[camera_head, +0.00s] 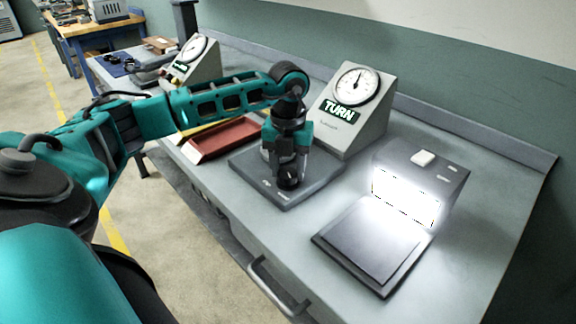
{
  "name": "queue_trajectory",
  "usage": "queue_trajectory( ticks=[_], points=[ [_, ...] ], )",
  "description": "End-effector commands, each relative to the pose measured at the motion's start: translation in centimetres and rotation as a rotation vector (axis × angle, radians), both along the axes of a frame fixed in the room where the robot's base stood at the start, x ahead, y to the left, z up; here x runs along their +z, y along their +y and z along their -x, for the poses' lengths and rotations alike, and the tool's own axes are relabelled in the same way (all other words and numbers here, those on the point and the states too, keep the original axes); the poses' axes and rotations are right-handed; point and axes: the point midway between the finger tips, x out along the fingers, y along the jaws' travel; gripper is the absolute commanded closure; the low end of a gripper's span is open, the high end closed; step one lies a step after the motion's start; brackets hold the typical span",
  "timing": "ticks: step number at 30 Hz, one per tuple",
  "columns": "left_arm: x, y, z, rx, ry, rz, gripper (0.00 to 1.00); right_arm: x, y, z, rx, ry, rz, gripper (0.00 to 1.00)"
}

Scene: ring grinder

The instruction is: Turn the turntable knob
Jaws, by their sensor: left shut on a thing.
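The turntable (264,192) is a dark grey square base on the workbench, in the middle of the view. My left arm reaches over it from the left and points down. My left gripper (287,162) is shut on the turntable knob (288,182), a small black part low over the base. The gripper hides much of the knob and the rear of the base. A grey dial box (352,127) with a round white gauge and a lit green "TURN" sign stands just behind the turntable. My right gripper is not in view.
A red tray (222,140) lies left of the turntable. A brightly lit box (428,180) with a dark flat plate (372,246) stands to the right. A second dial box (196,60) stands farther back. The bench's right end (490,190) is clear.

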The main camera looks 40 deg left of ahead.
Motion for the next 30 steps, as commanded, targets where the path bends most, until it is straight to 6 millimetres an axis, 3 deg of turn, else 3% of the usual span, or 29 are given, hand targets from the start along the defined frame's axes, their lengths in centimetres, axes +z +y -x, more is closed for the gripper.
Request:
queue_trajectory(
  ticks=[3,14,30],
  points=[
    [0.03,0.01,-0.01,0.0,0.0,0.0,0.82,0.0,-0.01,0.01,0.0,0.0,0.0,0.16],
    [0.04,0.01,-0.02,-0.058,0.0,0.0,0.82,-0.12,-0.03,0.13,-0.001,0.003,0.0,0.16],
    [0.08,-0.04,-0.06,-0.498,-0.002,0.001,0.82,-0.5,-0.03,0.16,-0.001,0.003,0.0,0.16]
  ],
)
